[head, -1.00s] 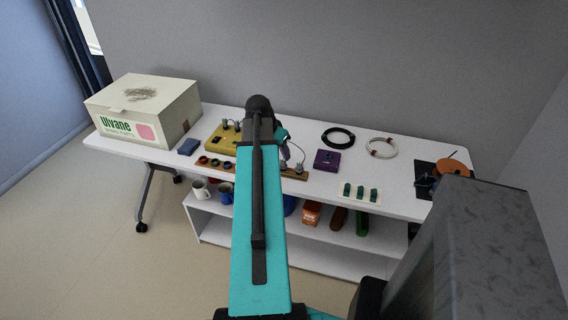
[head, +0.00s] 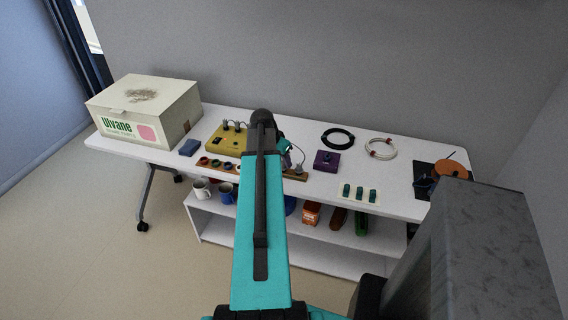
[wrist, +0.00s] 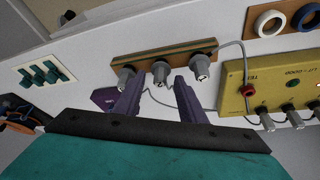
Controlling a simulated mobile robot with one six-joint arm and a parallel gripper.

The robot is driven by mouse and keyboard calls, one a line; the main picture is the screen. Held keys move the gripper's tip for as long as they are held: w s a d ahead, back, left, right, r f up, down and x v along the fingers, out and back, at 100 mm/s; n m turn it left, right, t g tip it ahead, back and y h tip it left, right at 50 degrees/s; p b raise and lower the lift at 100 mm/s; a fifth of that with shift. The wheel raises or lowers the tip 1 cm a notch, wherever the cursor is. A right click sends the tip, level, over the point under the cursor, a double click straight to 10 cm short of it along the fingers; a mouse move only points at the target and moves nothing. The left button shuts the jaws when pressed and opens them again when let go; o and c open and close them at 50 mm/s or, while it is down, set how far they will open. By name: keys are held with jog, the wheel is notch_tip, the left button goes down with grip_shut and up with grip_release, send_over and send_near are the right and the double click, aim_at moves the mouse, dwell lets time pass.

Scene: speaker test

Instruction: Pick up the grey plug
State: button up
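In the wrist view, a wooden rack (wrist: 165,52) holds a row of three grey plugs: the left plug (wrist: 125,77), the middle plug (wrist: 160,71) and the right plug (wrist: 200,67). A pale cable (wrist: 243,62) curves from near the rack's right end toward the yellow box. My gripper (wrist: 159,79) is open, its two purple fingers pointing toward the rack, with the middle plug showing between the fingertips. No plug is visibly gripped. In the head view, my arm hides most of the rack (head: 296,175) and of the gripper.
A yellow box (head: 226,138) bears more grey plugs with cables. A purple box (head: 326,161), black cable coil (head: 338,138) and white coil (head: 380,148) lie to the right on the white table (head: 402,205). A large carton (head: 150,105) stands at the left end.

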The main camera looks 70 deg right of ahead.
aim_at(282, 161)
jog(key=shift+f, duration=0.1)
dwell(0.5)
grip_shut()
jog(key=shift+d+r, duration=0.1)
jog(key=shift+r, duration=0.1)
jog(key=shift+r+b, duration=0.65)
jog(key=shift+r, duration=0.8)
jog(key=w+a+r+b, duration=0.1)
jog(key=w+a+b, duration=0.1)
jog(key=a+b, duration=0.6)
jog(key=a, duration=0.5)
jog(key=shift+w, duration=0.35)
jog(key=shift+a+r+b, duration=0.1)
jog(key=shift+a+b, duration=0.15)
jog(key=shift+b, duration=0.6)
